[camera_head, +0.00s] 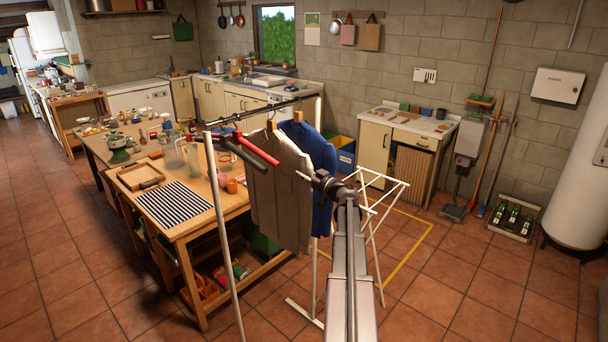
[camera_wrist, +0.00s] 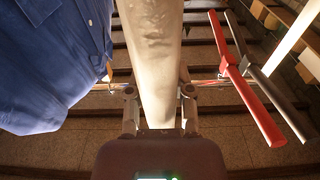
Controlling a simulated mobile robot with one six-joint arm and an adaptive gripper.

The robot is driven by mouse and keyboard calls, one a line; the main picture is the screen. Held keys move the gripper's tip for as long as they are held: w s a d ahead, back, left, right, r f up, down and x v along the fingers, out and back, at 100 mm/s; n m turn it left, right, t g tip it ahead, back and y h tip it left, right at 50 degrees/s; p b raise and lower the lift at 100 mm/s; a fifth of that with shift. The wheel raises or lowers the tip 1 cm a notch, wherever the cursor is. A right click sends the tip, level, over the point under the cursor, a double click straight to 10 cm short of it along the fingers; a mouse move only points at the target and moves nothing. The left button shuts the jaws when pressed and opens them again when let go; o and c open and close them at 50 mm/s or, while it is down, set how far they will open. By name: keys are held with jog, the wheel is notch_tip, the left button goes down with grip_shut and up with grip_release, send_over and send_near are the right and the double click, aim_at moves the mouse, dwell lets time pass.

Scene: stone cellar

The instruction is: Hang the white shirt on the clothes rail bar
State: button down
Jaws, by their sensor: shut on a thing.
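The white shirt (camera_head: 280,190), beige in this light, hangs upright below a wooden hanger at the clothes rail bar (camera_head: 245,115). Its hanger top is close to the bar; I cannot tell whether the hook rests on it. My gripper (camera_head: 318,180) is at the shirt's right side in the head view. In the wrist view my gripper (camera_wrist: 160,92) is shut on the pale shirt (camera_wrist: 155,40), with a finger on each side of the cloth. The fingertips are partly hidden in the head view.
A blue shirt (camera_head: 322,150) hangs close on the right. A red hanger (camera_head: 257,150) and a dark hanger (camera_head: 236,153) are left of the white shirt. A wooden table (camera_head: 205,215) stands behind the rail. A white drying rack (camera_head: 375,215) is to the right.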

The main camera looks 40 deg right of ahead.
aim_at(311, 170)
jog(key=shift+c, duration=2.1)
grip_release()
jog(key=shift+r, duration=0.2)
jog(key=shift+s+r+p, duration=0.15)
jog(key=shift+r+p, duration=0.4)
jog(key=shift+p, duration=0.05)
jog(key=shift+s+r+p, duration=0.15)
jog(key=shift+r+p, duration=0.35)
jog(key=shift+p, duration=0.1)
jog(key=s, duration=0.3)
jog(key=shift+s+d+f, duration=0.1)
jog(key=shift+s, duration=0.3)
jog(key=shift+s+f, duration=0.1)
jog(key=shift+s, duration=0.1)
jog(key=s, duration=1)
jog(key=shift+d, duration=0.35)
